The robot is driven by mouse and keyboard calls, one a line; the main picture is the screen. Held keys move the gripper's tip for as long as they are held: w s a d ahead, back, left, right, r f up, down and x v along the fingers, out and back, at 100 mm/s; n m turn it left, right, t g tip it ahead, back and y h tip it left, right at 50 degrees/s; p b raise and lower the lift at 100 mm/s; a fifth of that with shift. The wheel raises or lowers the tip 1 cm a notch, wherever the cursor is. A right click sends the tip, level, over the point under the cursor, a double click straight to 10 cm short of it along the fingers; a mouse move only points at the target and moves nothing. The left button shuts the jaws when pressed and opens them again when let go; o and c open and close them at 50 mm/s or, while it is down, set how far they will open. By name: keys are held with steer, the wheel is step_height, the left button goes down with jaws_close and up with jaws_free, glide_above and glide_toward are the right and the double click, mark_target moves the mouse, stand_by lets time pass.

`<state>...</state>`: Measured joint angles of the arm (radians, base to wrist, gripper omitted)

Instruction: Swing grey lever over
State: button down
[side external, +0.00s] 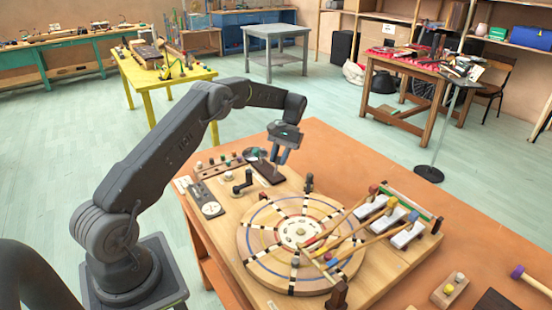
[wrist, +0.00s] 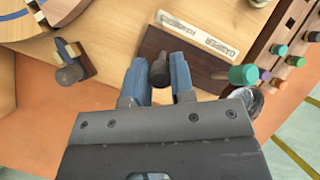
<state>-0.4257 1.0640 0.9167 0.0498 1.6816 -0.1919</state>
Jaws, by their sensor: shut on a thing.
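The grey lever (wrist: 160,72) stands up from a dark brown plate (wrist: 205,68) with a white printed label beside it. In the wrist view my gripper (wrist: 156,78) has its two blue-grey fingers on either side of the lever's knob and is shut on it. In the side view my gripper (side external: 279,158) points down over the dark plate (side external: 266,172) at the far edge of the wooden board. There the lever itself is hidden or too small to make out between the fingers.
A panel of coloured knobs (wrist: 275,70) lies close on the right in the wrist view. A black crank (side external: 243,182) stands near the plate. A round striped disc (side external: 258,256), mallets (side external: 345,222) and white bars (side external: 407,234) fill the board's front and right.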

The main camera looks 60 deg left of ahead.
steer(key=shift+w+f+g, duration=0.1)
steer(key=shift+w+g, duration=0.15)
steer(key=shift+g, duration=0.25)
steer(key=shift+w, duration=0.1)
steer(key=c, duration=1)
jaws_free()
steer(key=shift+o, duration=0.2)
steer(key=shift+r, duration=0.3)
steer(key=r, duration=0.4)
steer(key=shift+s+a, duration=0.25)
steer(key=s+a+r, duration=0.6)
steer(key=s+a, duration=0.1)
steer(key=s, duration=0.1)
steer(key=shift+s+r, duration=0.2)
steer(key=shift+s, duration=0.1)
